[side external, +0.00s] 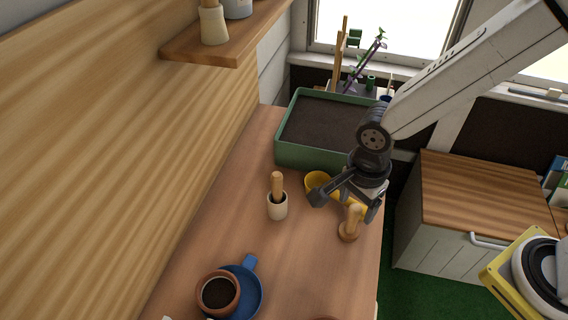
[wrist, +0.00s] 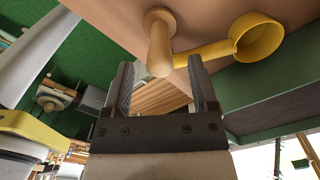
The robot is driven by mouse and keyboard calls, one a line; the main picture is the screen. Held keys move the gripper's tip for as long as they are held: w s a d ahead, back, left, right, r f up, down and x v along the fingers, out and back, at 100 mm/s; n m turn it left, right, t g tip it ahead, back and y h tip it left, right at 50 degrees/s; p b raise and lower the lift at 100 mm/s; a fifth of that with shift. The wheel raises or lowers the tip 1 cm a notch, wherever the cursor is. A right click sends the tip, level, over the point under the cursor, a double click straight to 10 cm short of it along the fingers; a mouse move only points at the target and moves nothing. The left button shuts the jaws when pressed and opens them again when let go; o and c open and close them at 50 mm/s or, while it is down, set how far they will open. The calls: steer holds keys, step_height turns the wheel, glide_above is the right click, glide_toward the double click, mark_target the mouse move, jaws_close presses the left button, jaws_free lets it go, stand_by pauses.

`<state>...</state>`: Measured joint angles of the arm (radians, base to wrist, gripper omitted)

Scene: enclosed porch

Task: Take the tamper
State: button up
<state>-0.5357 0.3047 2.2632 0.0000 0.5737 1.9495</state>
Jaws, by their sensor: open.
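The tamper (side external: 349,231) is a light wooden piece with a round base and a knobbed handle, upright on the wooden bench near its right edge. In the wrist view the tamper (wrist: 160,43) shows its handle end just beyond and between the fingertips. My gripper (side external: 345,204) is open and empty, tilted just above and behind the tamper. Its two fingers (wrist: 160,68) stand apart in the wrist view. I cannot tell whether the handle end is between the fingers or just short of them.
A yellow scoop (side external: 316,180) lies close behind the tamper, its handle (wrist: 203,50) reaching toward it. A cream pot (side external: 277,207) with a wooden-handled tool stands left. A green soil tray (side external: 310,156) is behind. A terracotta pot (side external: 210,283) sits on a blue dish (side external: 251,290) in front.

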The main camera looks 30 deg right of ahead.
mark_target(352, 221)
steer(key=shift+f, duration=1.8)
jaws_close()
